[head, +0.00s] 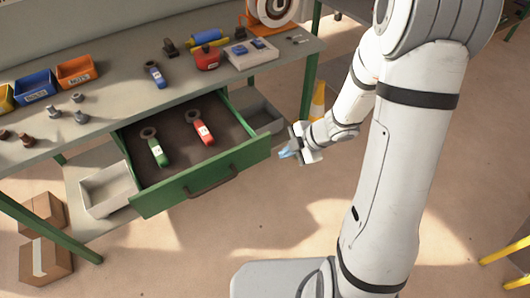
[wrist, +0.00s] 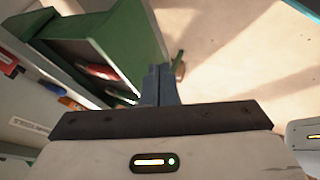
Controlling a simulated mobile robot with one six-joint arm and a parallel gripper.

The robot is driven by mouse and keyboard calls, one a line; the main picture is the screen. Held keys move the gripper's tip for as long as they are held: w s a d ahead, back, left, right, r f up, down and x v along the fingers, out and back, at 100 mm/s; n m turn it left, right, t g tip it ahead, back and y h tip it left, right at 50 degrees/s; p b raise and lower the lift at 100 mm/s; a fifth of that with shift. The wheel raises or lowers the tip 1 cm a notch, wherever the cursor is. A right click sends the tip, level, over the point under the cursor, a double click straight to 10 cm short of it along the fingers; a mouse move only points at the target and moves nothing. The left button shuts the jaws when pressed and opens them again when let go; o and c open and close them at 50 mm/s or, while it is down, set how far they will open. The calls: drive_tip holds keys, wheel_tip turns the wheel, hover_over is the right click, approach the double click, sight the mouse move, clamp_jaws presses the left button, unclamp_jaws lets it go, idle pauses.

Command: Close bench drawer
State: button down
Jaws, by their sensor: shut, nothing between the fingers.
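The green bench drawer (head: 206,180) is pulled out from under the grey workbench (head: 110,98) in the head view. Inside it lie a tool with a green handle (head: 158,151) and a tool with a red handle (head: 203,132). A dark bar handle (head: 212,187) is on the drawer front. My gripper (head: 287,153) is just right of the drawer front's right end, with its blue fingers together and empty. In the wrist view the fingers (wrist: 160,84) point toward the green drawer front (wrist: 128,42). I cannot tell whether they touch it.
On the bench top are an orange bin (head: 77,71), a blue bin (head: 36,86), a blue-handled tool (head: 155,74) and a red container (head: 207,59). Cardboard boxes (head: 45,258) stand at lower left. The floor in front of the drawer is clear.

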drive_tip(key=b, duration=0.3)
approach(250, 161)
wheel_tip(250, 161, down, 4)
drive_tip(key=a, duration=0.1)
drive_tip(key=shift+w+a+r+p, duration=0.1)
drive_tip(key=shift+w+a+p, duration=0.2)
drive_tip(key=shift+w+a, duration=0.3)
